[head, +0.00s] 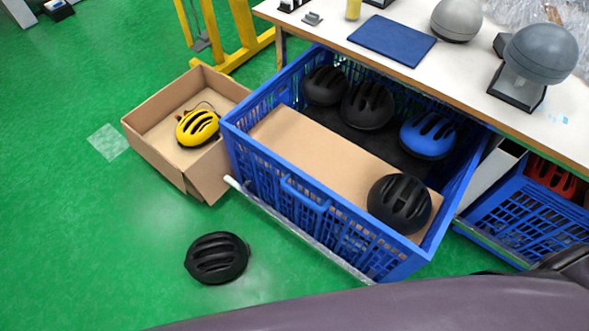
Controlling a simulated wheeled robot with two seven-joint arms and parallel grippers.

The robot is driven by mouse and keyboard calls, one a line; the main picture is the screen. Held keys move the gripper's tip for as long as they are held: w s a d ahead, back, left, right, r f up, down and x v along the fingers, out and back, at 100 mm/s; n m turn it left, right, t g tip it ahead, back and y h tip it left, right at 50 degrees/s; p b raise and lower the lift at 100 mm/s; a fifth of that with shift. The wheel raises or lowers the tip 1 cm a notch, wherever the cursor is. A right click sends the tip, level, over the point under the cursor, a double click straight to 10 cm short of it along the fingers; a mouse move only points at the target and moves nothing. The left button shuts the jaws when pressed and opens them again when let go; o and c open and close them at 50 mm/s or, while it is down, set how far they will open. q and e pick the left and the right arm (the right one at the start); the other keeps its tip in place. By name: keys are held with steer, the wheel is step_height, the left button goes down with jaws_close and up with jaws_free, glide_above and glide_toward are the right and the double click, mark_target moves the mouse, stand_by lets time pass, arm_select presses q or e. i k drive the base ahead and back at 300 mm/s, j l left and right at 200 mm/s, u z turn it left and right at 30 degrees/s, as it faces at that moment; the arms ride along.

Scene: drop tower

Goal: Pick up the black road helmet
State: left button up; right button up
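A black vented helmet (217,258) lies on the green floor in front of the blue crate. Another black helmet (399,203) rests on the cardboard in the crate's front right corner. Two more dark helmets sit at the back of the crate, one at the left (324,86) and one beside it (367,105). I cannot tell which black helmet is the road helmet. Neither of my grippers shows in the head view.
The blue crate (292,201) also holds a blue helmet (428,136). A cardboard box (158,155) with a yellow helmet (197,127) stands left of it. A workbench (470,87) overhangs behind. A second blue crate (522,217) is at right. The left floor is mostly clear.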

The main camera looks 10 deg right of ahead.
mark_target(217, 256)
steer(key=k+j+u, duration=0.35)
steer(key=k+j, duration=0.35)
